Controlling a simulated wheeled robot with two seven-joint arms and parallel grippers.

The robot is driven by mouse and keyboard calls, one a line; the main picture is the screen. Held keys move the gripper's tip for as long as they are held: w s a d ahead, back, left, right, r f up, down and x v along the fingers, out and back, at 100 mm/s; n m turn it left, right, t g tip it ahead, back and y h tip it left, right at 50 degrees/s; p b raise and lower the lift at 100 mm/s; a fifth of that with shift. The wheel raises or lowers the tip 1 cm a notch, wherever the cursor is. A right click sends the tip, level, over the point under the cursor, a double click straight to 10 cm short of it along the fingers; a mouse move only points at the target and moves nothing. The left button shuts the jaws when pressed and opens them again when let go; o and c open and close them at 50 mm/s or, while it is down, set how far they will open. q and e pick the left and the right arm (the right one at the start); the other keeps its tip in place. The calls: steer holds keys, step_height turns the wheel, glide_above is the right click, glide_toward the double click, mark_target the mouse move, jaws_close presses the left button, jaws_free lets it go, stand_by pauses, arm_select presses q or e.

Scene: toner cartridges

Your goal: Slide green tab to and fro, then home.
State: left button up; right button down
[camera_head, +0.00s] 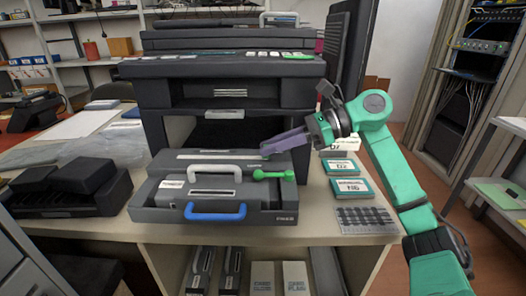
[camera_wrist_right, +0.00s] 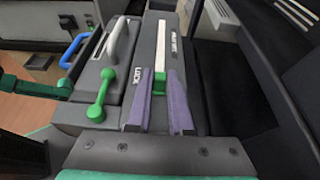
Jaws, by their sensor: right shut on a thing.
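The dark grey toner cartridge (camera_head: 250,216) lies on the table in front of the printer, with a blue handle (camera_head: 215,212), a white handle (camera_head: 213,170) and a green knobbed lever (camera_head: 273,174). In the right wrist view, the small green tab (camera_wrist_right: 159,84) sits on the cartridge's upper part beside a "LOCK" label. My right gripper (camera_head: 267,151) reaches in from the right with its purple fingers over the cartridge's rear part. It is shut on the green tab, with one finger on each side. The fingers hide the tab in the head view. My left gripper is not in view.
The large dark printer (camera_head: 225,95) stands close behind the cartridge. Small teal-edged boxes (camera_head: 345,167) and a grey patterned sheet (camera_head: 367,219) lie to the right. A black tray-like unit (camera_head: 75,188) stands at the left. More cartridges are on the shelf below.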

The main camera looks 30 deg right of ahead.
steer(key=c, duration=0.9)
jaws_free()
steer(key=shift+d, duration=0.1)
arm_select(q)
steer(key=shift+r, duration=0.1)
arm_select(e)
steer(key=shift+o, duration=0.5)
steer(key=shift+s+d, duration=0.15)
steer(key=shift+s+d+r, duration=0.1)
steer(key=shift+d, duration=0.1)
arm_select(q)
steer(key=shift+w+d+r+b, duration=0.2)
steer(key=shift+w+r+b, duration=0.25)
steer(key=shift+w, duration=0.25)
arm_select(e)
steer(key=v, duration=1.4)
